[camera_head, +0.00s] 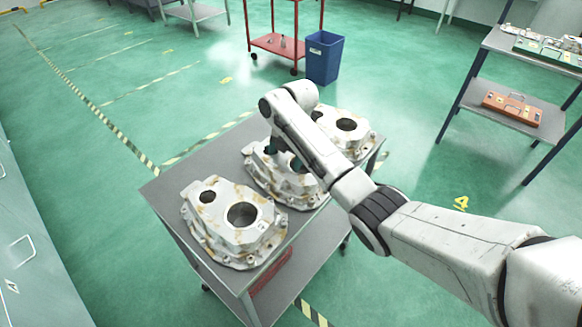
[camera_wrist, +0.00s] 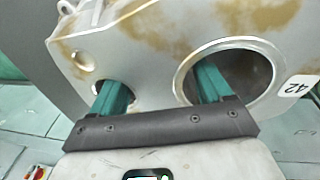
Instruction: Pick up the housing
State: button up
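Three pale cast housings with brown stains stand on a grey cart top (camera_head: 160,190) in the head view. The middle housing (camera_head: 262,172) is partly hidden behind my arm. My gripper (camera_head: 283,152) is at this housing, its teal fingers pointing down at it. In the wrist view the housing (camera_wrist: 150,45) fills the upper part, with a "42" label beside its large bore. One finger of my gripper (camera_wrist: 162,88) reaches into the small hole, the other into the large bore. The fingers are apart, with the wall between the holes between them. A gap shows beside the finger in the bore.
A front housing (camera_head: 235,222) and a back housing (camera_head: 358,125) stand close on either side. A blue bin (camera_head: 324,60) and red trolley (camera_head: 275,45) are behind. A shelf (camera_head: 520,110) with an orange case (camera_head: 512,108) is right. Green floor is clear at left.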

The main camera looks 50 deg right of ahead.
grip_shut()
dwell(0.5)
jog(key=shift+r, duration=0.1)
